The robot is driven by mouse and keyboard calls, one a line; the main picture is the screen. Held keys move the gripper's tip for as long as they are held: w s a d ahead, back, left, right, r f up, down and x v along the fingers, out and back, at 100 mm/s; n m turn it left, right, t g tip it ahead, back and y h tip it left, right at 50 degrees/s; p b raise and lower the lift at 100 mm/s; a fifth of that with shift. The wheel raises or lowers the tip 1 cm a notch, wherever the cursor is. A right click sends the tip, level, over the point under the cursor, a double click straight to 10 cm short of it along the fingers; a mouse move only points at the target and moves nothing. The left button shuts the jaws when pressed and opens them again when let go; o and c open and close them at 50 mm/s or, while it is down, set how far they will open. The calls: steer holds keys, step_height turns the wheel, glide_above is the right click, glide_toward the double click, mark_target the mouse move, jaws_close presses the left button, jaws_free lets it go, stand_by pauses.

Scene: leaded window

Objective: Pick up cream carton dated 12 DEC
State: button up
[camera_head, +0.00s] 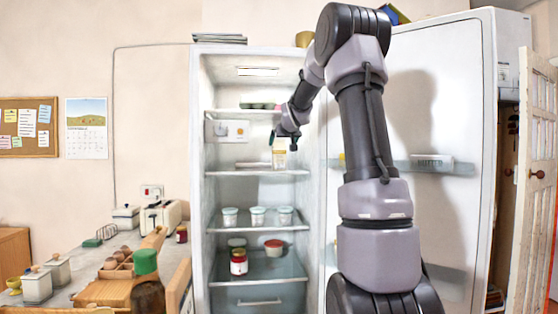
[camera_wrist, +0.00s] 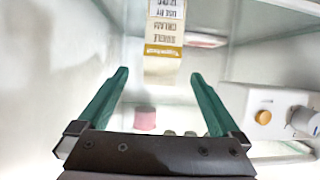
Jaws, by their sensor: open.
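A cream carton (camera_head: 279,159) stands on the upper shelf of the open fridge, below my gripper (camera_head: 282,142). In the wrist view the carton (camera_wrist: 163,45) shows upside down, pale with a mustard band and printed lines that seem to read "single cream" and "use by". Its date line is cut by the frame's top edge and I cannot read it surely. My gripper's green fingers (camera_wrist: 160,75) are spread wide, with the carton's near end in line with the gap between their tips. I see no contact with either finger.
The fridge shelf (camera_head: 257,173) has a flat pale item left of the carton. A control box with an orange knob (camera_wrist: 263,117) is close by on the fridge wall. Several tubs (camera_head: 257,215) and a red jar (camera_head: 238,262) stand lower. The fridge door (camera_head: 440,110) is open at right.

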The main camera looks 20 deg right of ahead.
mark_target(280, 147)
steer(key=x, duration=0.7)
steer(key=shift+w+f, duration=0.1)
steer(key=shift+w, duration=0.25)
jaws_close()
